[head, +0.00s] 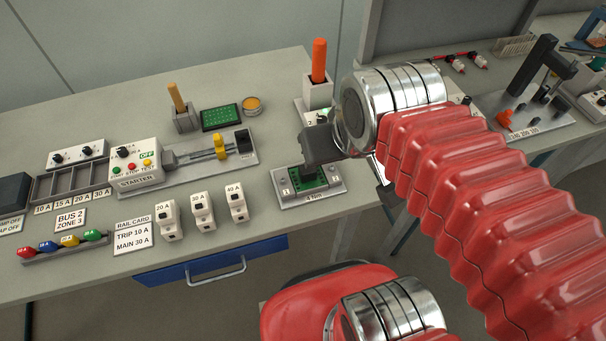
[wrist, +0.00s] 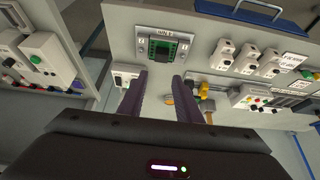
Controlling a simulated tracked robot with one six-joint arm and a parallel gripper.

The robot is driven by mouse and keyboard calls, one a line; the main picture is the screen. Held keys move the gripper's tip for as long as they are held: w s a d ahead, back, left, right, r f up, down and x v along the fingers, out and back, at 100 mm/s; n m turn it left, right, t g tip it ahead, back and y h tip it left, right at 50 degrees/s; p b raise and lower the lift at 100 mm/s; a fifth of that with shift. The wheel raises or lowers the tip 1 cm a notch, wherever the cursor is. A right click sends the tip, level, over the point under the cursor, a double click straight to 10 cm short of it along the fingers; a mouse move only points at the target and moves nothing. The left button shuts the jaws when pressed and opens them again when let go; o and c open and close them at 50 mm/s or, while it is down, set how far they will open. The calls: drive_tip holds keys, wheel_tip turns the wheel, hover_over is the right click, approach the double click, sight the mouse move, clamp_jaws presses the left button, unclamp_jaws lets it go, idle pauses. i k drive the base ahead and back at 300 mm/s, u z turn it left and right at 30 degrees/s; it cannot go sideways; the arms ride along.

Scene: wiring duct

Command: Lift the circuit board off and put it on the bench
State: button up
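A green circuit board (wrist: 163,48) with dark parts on it sits on a grey plate (wrist: 185,35) with a printed label, in the upper middle of the wrist view. In the head view the same board (head: 320,178) is near the bench's front edge, partly hidden by my gripper, on the plate (head: 333,192) marked "4 Nm". My gripper (head: 318,147) is just above and behind the board. In the wrist view its two fingers (wrist: 159,76) are spread apart with nothing between them, pointing toward the plate, apart from the board.
A second flat green board (head: 221,117) lies farther back, beside an orange round tin (head: 252,105). An orange-handled tool stands in a holder (head: 318,92) behind my gripper. Breakers (head: 203,211) stand left of the plate. Bare bench (head: 270,222) lies between.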

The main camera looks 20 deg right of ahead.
sight(302, 179)
drive_tip(key=k, duration=1.35)
drive_tip(key=u, duration=0.6)
drive_tip(key=i, duration=1.45)
drive_tip(key=z, duration=0.05)
